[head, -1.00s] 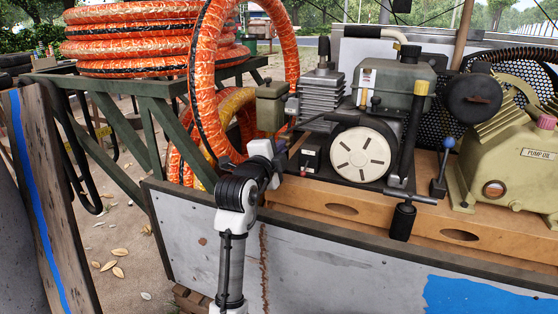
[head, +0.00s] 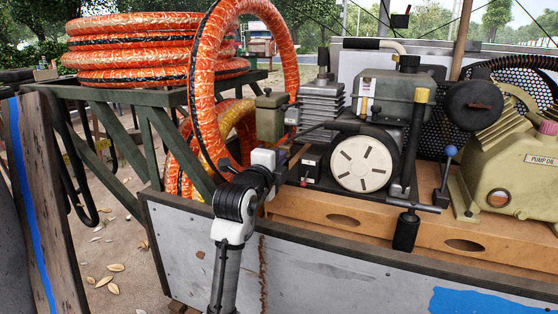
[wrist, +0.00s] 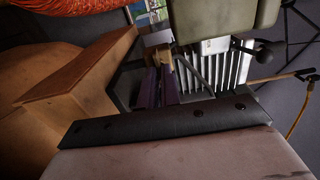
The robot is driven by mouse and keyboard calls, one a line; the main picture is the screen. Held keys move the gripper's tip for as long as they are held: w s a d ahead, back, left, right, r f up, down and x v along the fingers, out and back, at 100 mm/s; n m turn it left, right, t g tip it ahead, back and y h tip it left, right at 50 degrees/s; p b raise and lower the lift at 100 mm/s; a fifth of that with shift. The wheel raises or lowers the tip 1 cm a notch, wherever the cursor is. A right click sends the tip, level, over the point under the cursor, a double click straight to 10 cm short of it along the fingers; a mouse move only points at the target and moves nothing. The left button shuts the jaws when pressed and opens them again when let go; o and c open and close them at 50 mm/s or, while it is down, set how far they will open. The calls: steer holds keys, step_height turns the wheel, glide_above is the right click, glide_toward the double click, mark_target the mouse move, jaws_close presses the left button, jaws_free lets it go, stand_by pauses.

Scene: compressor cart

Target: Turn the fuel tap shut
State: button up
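The fuel tap is not clearly made out. A small brass-coloured part (wrist: 168,62) shows below the olive tank (wrist: 222,18) in the wrist view and may belong to it. The same tank (head: 270,117) stands left of the finned engine (head: 320,100) in the head view. My gripper (head: 284,155) is just below this tank, over the cart's near edge. In the wrist view, its purplish fingers (wrist: 160,84) lie close together, with their tips near the brass-coloured part. Shadow and the narrow view hide whether they touch or hold it.
A black-knobbed lever (wrist: 264,52) sticks out beside the cooling fins. An orange hose loop (head: 203,100) hangs close left of my gripper. The wooden bed (head: 345,218) and the cart's side panel (head: 330,275) lie below. A pale round cover (head: 362,163) is to the right.

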steer(key=o, duration=0.4)
steer(key=shift+o, duration=0.2)
steer(key=v, duration=1.3)
steer(key=shift+s, duration=0.4)
steer(key=shift+a, duration=0.1)
